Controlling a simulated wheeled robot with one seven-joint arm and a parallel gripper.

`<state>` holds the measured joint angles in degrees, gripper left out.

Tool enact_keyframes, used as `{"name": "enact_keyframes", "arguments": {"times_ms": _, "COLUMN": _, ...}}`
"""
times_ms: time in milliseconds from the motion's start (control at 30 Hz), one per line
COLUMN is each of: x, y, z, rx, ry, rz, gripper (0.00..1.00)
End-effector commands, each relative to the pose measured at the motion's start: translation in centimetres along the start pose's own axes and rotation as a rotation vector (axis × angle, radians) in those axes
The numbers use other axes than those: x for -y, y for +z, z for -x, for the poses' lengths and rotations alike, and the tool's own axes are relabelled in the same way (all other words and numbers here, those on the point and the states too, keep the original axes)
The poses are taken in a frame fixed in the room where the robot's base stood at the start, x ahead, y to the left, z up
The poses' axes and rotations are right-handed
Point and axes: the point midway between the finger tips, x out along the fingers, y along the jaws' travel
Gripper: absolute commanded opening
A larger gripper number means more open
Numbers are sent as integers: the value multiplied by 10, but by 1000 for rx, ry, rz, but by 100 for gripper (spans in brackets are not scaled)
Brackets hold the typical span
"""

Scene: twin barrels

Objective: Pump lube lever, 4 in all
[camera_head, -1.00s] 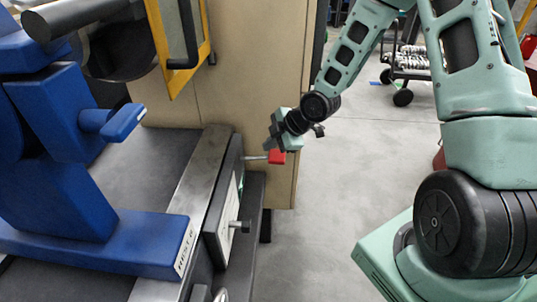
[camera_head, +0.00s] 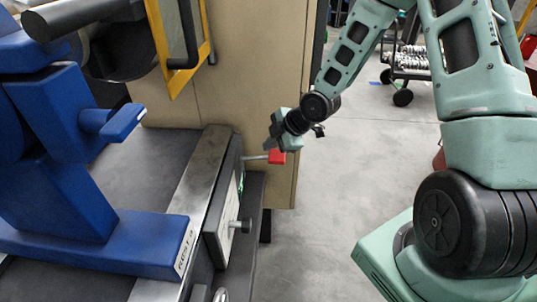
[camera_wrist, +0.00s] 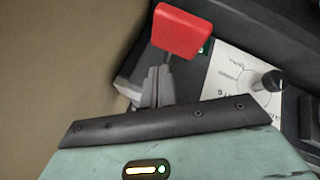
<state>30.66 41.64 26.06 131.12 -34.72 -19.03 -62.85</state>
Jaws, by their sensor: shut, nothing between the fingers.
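The lube lever is a thin metal rod with a red block handle (camera_head: 277,157). It sticks out from the side panel of the blue and black machine in the head view. In the wrist view the red handle (camera_wrist: 182,30) is large, just beyond my fingertips. My gripper (camera_head: 272,142) is at the handle, over its upper side in the head view. In the wrist view its fingers (camera_wrist: 156,82) are together with nothing between them. I cannot tell whether they touch the handle.
A panel with a white dial plate and dark knob (camera_wrist: 271,81) is right of the lever in the wrist view. A tan cabinet (camera_head: 262,80) stands behind. Grey floor (camera_head: 350,170) is open to the right.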

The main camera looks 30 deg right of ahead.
Motion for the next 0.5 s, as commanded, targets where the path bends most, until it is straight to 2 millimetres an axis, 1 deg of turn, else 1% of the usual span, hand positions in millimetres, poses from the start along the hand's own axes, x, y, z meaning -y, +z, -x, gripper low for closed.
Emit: {"name": "enact_keyframes", "arguments": {"times_ms": 500, "x": 4, "y": 4, "z": -6, "rx": -1, "ry": 0, "rz": 1, "gripper": 0}}
